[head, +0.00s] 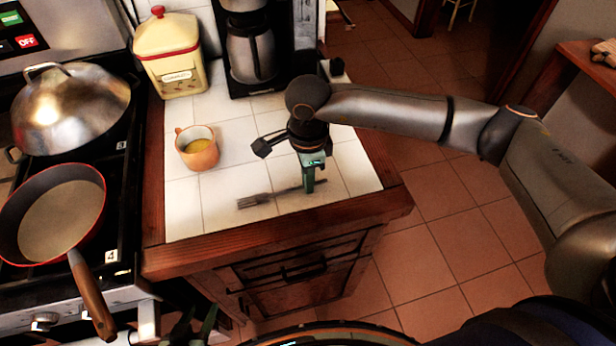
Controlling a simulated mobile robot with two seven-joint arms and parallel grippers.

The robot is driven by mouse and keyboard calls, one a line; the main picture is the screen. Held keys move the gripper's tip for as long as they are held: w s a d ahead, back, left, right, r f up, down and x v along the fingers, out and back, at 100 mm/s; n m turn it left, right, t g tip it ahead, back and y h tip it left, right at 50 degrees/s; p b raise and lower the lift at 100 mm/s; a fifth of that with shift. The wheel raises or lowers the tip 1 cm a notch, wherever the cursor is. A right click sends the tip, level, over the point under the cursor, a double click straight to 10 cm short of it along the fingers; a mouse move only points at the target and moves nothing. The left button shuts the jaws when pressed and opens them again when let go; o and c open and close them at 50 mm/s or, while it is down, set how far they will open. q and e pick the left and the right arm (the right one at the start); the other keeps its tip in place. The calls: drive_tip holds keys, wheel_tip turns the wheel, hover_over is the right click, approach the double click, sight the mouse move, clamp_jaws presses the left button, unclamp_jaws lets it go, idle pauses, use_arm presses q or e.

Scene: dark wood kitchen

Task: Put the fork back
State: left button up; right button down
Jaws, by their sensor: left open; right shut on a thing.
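The fork (258,199) is dark grey and lies low over the white tiled counter top (225,215), near its front edge. Its tines point left and its handle runs right to my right gripper (309,185). My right gripper points down and is shut on the fork's handle end. I cannot tell whether the fork touches the tiles. My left gripper (196,328) shows only as dark fingertips at the bottom edge, below the counter front; it is open and apart from the fork. A drawer front (300,262) sits under the counter and looks closed.
An orange cup (198,150) with yellow liquid stands left of my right gripper. A cream canister (170,60) and a coffee maker (250,55) stand behind. A frying pan (55,215) and a domed lid (70,105) are on the stove at left. The tiles near the front left are clear.

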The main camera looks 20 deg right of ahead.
drive_tip(key=shift+f, duration=0.15)
drive_tip(key=c, duration=1)
unclamp_jaws()
wheel_tip(320, 180, up, 12)
drive_tip(key=shift+r+b, duration=0.2)
drive_tip(key=shift+b, duration=0.25)
